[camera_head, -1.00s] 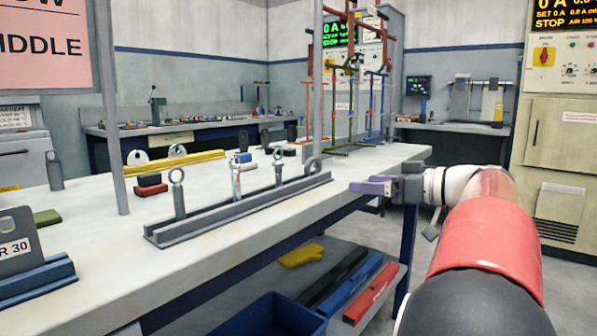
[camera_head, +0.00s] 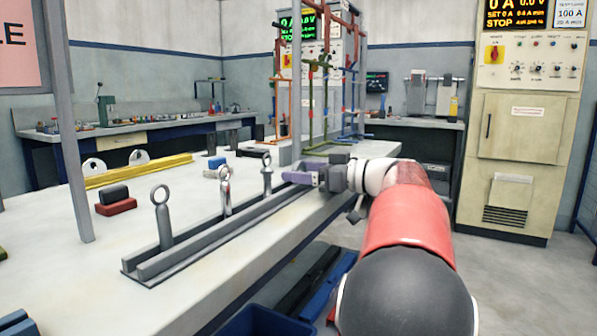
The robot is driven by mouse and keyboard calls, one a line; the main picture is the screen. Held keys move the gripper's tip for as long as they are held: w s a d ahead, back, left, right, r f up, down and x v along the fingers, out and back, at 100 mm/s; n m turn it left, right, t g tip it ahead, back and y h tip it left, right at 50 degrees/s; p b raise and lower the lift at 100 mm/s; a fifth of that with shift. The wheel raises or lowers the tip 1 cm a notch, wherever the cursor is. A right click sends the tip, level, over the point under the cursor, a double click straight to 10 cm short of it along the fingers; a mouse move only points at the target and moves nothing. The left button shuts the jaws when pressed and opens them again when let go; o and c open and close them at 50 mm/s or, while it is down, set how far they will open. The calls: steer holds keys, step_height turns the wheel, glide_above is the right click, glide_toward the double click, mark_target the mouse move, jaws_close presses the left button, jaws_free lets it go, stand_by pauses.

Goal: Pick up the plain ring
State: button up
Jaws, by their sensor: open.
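Several upright posts with ring tops stand in a long grey rail rack (camera_head: 190,250) on the table. A plain grey ring post (camera_head: 162,222) is nearest, at the left end. A shinier, mottled ring post (camera_head: 226,192) is in the middle, and another grey ring post (camera_head: 267,172) is farther right. I cannot tell which one is the plain ring. My gripper (camera_head: 298,172), with purple fingers, is open and empty at the rack's far right end. It hides that end and any post there.
Black and red blocks (camera_head: 116,202), a yellow bar (camera_head: 138,171) and a blue block (camera_head: 215,165) lie behind the rack. A grey upright pole (camera_head: 72,130) stands at left. Wire frames (camera_head: 312,100) stand at the far end.

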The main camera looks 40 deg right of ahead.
steer(key=shift+x, duration=0.8)
steer(key=c, duration=1.1)
steer(key=shift+r, duration=0.15)
steer(key=shift+r+p, duration=3.75)
steer(key=shift+r, duration=9.95)
steer(key=shift+r, duration=0.1)
